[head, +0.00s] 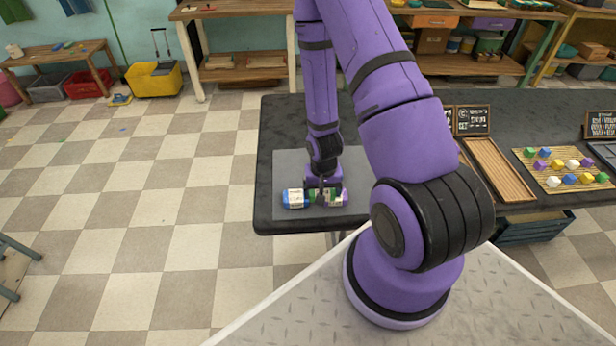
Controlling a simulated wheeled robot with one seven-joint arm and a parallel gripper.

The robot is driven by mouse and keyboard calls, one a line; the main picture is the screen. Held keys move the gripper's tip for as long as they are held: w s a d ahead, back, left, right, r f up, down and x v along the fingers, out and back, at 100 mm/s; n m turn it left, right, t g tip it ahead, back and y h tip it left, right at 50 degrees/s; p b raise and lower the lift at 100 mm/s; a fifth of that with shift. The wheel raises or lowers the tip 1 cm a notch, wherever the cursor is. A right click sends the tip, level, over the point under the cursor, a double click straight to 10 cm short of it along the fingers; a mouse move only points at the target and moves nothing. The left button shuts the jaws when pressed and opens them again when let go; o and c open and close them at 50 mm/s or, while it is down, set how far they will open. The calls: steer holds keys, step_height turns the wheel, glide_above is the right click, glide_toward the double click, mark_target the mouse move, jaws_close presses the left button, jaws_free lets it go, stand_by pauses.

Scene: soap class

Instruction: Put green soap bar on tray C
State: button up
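My gripper (322,196) points down over a row of soap bars on a grey mat (285,172) on the dark table's left end. A green soap bar (312,197) shows at the gripper's fingers, partly hidden by them. A blue and white bar (295,199) lies at its left, and a purple and white bar (338,198) at its right. I cannot tell whether the fingers are closed on the green bar or only around it. An empty brown ribbed tray (497,172) lies on the table at the right; I cannot make out its letter.
A slatted tray (560,180) with several coloured cubes lies further right. My arm hides the table's middle. A dark crate (537,226) is below the table's front edge.

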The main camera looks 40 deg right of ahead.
glide_above(295, 181)
steer(key=shift+f, duration=2.35)
steer(key=o, duration=0.8)
steer(key=shift+f, duration=0.1)
